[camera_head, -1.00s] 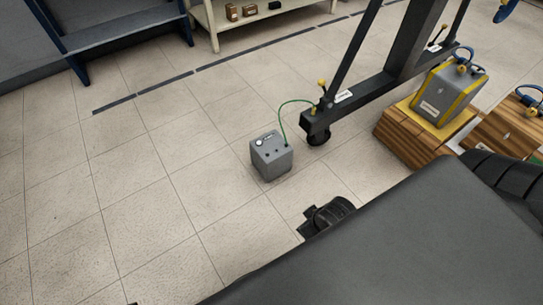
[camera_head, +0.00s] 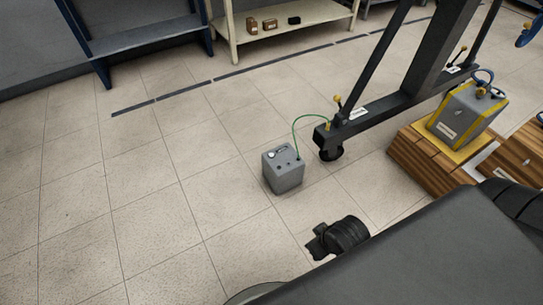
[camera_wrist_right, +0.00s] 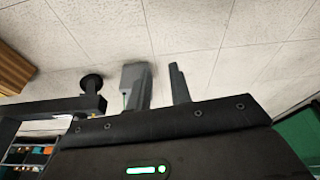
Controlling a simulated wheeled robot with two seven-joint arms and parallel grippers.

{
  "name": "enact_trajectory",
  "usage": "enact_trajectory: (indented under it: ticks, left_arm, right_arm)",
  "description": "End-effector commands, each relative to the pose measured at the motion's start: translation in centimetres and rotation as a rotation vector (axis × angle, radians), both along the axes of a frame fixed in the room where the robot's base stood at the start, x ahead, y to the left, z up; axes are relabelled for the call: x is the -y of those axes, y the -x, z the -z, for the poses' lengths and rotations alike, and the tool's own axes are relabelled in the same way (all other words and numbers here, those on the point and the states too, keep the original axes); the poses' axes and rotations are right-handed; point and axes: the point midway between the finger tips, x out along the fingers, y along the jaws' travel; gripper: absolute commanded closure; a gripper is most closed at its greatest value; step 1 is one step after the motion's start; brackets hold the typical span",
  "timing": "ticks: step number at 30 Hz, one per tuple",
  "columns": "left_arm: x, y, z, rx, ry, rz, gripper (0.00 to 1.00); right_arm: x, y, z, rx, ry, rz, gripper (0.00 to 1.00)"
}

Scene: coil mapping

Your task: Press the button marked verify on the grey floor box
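The grey floor box (camera_head: 283,169) stands on the tiles left of the dark frame's foot, with a green cable rising from its back corner. Its top shows a pale round dial or label and small dark controls. The verify marking is too small to read. In the right wrist view, my right gripper (camera_wrist_right: 160,85) has two fingers apart with bare floor between them. A light grey shape (camera_wrist_right: 137,72) beside the left finger looks like the box, partly hidden. In the head view, a black part of my arm (camera_head: 340,236) is below and right of the box, clear of it. My left gripper is not visible.
The dark lifting frame (camera_head: 395,104) with a caster (camera_head: 330,152) stands close right of the box. Wooden blocks (camera_head: 430,163) carry a yellow and grey unit (camera_head: 466,112) further right. Open tiled floor lies left and in front. Shelving (camera_head: 270,35) stands at the back.

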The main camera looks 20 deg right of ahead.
Motion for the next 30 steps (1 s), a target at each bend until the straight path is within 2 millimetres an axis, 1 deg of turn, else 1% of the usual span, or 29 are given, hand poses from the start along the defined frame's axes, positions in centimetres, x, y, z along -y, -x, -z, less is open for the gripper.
enact_trajectory:
  ticks: [1,4,5,30]
  left_arm:
    - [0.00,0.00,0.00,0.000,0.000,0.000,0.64]
    - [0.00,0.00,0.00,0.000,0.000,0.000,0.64]
    - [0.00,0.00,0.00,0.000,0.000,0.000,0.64]
    - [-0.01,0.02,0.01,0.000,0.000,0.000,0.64]
  right_arm:
    - [0.00,0.01,0.00,0.000,0.000,0.000,0.86]
    - [0.00,0.01,0.00,0.000,0.000,0.000,0.99]
    - [0.00,0.01,0.00,0.000,0.000,0.000,1.00]
    - [0.00,0.05,0.01,-0.001,0.000,0.000,1.00]
